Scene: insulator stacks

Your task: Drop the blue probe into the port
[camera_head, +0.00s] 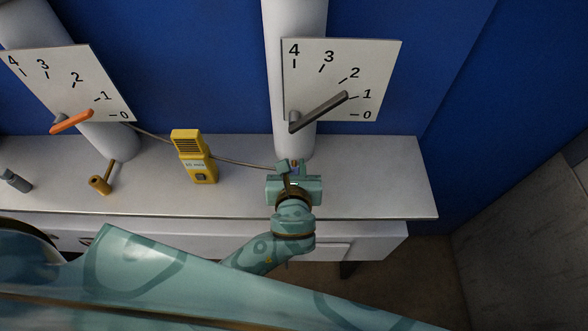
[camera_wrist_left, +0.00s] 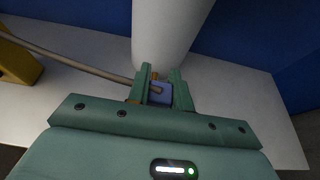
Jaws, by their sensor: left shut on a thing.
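A cable (camera_wrist_left: 75,62) runs into the probe from the left. A small brass piece (camera_wrist_left: 155,76) shows just beyond the probe, near the column; I cannot tell whether it is the port or whether the probe touches it. In the head view the probe is mostly hidden by the gripper. My right gripper is not in view.
A yellow meter (camera_head: 194,157) stands on the bench (camera_head: 375,185) left of my gripper, with the cable beside it. A brass fitting (camera_head: 99,184) and a grey one (camera_head: 15,181) are further left. Dial plates (camera_head: 345,75) hang on the columns (camera_head: 290,20). The bench's right end is clear.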

